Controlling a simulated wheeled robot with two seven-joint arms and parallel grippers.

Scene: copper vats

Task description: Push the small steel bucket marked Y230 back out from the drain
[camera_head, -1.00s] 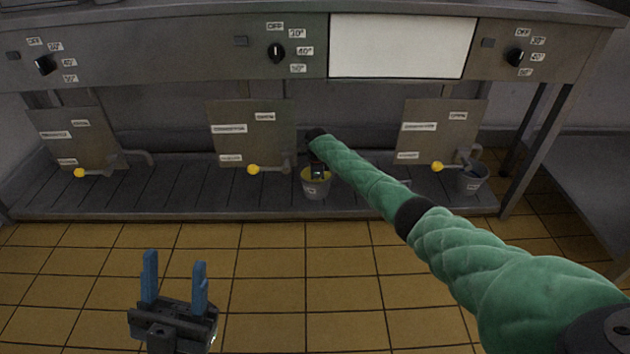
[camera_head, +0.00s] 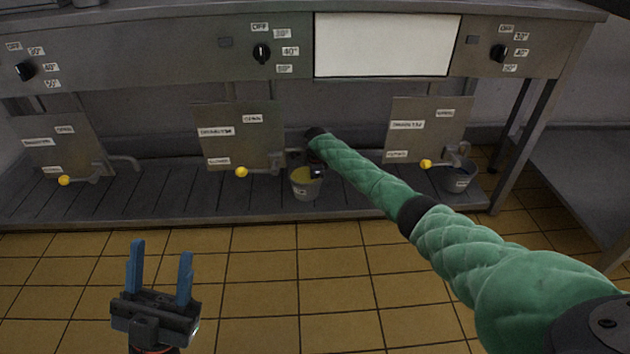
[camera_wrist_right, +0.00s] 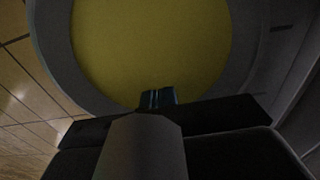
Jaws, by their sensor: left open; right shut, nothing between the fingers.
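A small steel bucket (camera_head: 299,194) holding yellow liquid stands on the slatted shelf, just right of the middle drain pipe (camera_head: 277,160). It has a small label that I cannot read. My right gripper (camera_head: 317,173) is at the bucket's right rim, partly hidden by its own wrist. In the right wrist view the shut fingers (camera_wrist_right: 158,97) lie over the near edge of the yellow liquid (camera_wrist_right: 150,45), inside the grey rim; I cannot tell whether they touch. My left gripper (camera_head: 161,250) is open and empty above the tiled floor.
A second steel bucket (camera_head: 459,180) stands below the right drain. Yellow-knobbed valve handles (camera_head: 241,172) stick out in front of the panels. The shelf (camera_head: 190,203) is clear left of the middle bucket. The counter front with dials (camera_head: 262,54) overhangs it.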

